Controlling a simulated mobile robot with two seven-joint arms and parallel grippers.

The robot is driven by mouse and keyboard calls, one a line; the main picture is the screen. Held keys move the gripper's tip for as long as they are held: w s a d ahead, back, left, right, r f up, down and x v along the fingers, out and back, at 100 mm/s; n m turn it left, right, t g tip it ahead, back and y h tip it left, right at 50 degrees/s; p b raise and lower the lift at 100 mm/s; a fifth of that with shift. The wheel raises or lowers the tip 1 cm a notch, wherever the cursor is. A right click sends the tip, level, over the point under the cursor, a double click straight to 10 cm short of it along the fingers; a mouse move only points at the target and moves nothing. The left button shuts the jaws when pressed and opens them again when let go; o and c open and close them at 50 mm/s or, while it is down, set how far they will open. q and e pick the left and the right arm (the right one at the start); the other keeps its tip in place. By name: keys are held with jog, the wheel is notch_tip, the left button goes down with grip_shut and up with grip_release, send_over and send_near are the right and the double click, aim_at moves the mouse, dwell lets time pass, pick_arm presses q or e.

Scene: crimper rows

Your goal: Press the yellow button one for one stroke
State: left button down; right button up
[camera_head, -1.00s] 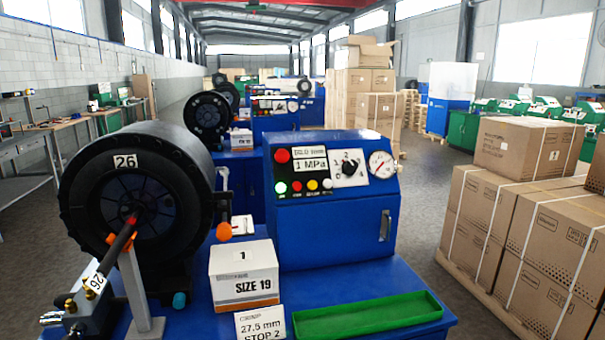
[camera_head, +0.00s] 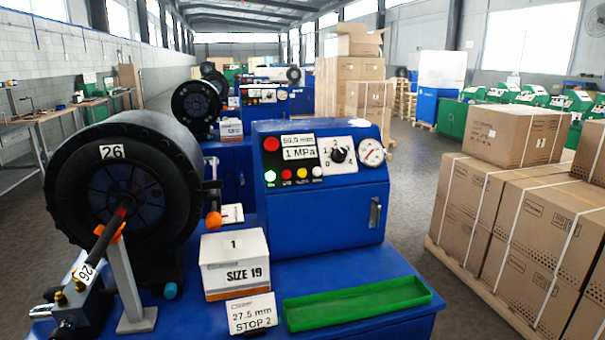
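A larger red button (camera_head: 271,144) is above the row. A display (camera_head: 298,147) reads about 59.5 mm and 1 MPa. A black knob (camera_head: 339,155) and a round gauge (camera_head: 371,152) are to the right. Neither of my grippers is in view, and nothing covers the buttons.
The black crimper head marked 26 (camera_head: 112,152) stands at left, with a hose on a grey stand (camera_head: 128,280). A SIZE 19 box (camera_head: 236,264), a 27.5 mm STOP 2 card (camera_head: 252,313) and a green tray (camera_head: 358,304) are in front. Cartons (camera_head: 520,137) are stacked at right.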

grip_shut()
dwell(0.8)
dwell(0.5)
